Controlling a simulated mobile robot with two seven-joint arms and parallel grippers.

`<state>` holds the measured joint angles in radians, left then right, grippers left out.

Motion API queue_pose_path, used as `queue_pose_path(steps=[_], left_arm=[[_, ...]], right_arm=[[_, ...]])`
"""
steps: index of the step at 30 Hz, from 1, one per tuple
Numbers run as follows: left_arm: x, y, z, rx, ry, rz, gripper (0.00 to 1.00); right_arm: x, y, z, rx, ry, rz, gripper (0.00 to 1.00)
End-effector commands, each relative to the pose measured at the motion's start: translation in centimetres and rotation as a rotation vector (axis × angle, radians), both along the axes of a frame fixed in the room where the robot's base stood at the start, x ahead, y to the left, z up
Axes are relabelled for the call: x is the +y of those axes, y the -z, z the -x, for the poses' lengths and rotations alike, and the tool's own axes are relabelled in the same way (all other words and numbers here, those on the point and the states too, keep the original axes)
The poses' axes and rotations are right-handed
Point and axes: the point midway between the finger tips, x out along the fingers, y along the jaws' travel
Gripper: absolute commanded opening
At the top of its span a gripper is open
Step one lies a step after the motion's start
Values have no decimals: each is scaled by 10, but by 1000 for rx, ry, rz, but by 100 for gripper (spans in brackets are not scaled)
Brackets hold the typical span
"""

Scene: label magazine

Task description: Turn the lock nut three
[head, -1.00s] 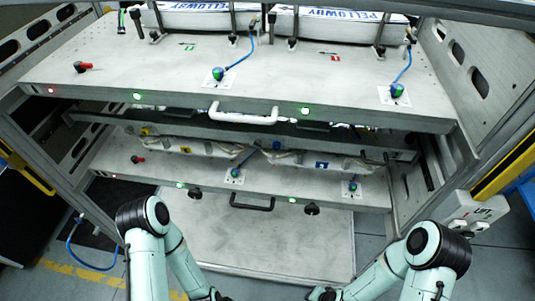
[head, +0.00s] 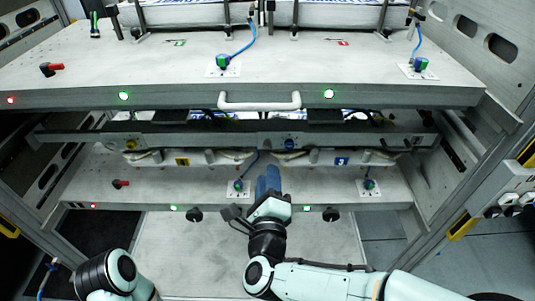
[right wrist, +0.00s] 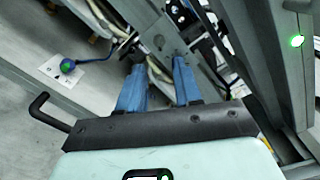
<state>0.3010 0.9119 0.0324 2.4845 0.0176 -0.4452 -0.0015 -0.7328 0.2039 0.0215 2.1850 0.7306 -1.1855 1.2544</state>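A blue nut-like knob (head: 289,144) sits on the dark bar above the lower shelf, and a yellow one (head: 131,144) sits further left. I cannot tell for sure which is lock nut three. A blue tag marked 3 (head: 341,161) is to the right of the blue knob, a little lower. My right gripper (head: 268,172) reaches up in front of the lower shelf, below the blue knob. In the right wrist view its blue fingers (right wrist: 160,68) are apart, with nothing visibly gripped. A grey bracket (right wrist: 168,38) lies beyond them. My left gripper is out of view.
The upper shelf with a white handle (head: 260,101) overhangs the lower shelf (head: 95,185). Blue-green connectors with blue cables (head: 238,186) stand on it, and black knobs (head: 331,214) are on its front. A black handle (right wrist: 48,112) is left of my right gripper.

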Motion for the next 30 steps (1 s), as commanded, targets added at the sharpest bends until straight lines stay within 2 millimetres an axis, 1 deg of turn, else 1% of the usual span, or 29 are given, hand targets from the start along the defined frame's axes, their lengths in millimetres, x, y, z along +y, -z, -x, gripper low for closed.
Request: queue_pose_path(steps=[1, 6, 9, 12, 17, 25, 26, 27, 28, 29, 30], left_arm=[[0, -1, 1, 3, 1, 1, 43], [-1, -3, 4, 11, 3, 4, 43], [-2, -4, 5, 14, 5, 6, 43], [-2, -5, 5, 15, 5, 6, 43], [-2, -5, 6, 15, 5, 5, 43], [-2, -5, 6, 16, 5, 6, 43], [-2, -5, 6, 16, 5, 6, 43], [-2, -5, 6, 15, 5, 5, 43], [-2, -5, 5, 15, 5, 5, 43], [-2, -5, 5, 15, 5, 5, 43], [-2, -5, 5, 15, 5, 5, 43]], right_arm=[[-1, 0, -13, 1, 3, 2, 34], [0, 1, -48, 1, 1, 2, 34], [0, 1, -64, 1, 0, 5, 34], [0, 1, -76, 1, -1, 3, 34], [0, 1, -85, 1, 0, 4, 34], [0, 1, -86, 1, -2, 4, 34], [0, 1, -86, 1, -2, 4, 28], [0, 1, -86, 1, -2, 4, 14], [0, 1, -86, 1, -2, 4, 5], [0, 1, -86, 1, -2, 4, 0], [0, 1, -86, 1, -2, 4, 0]])
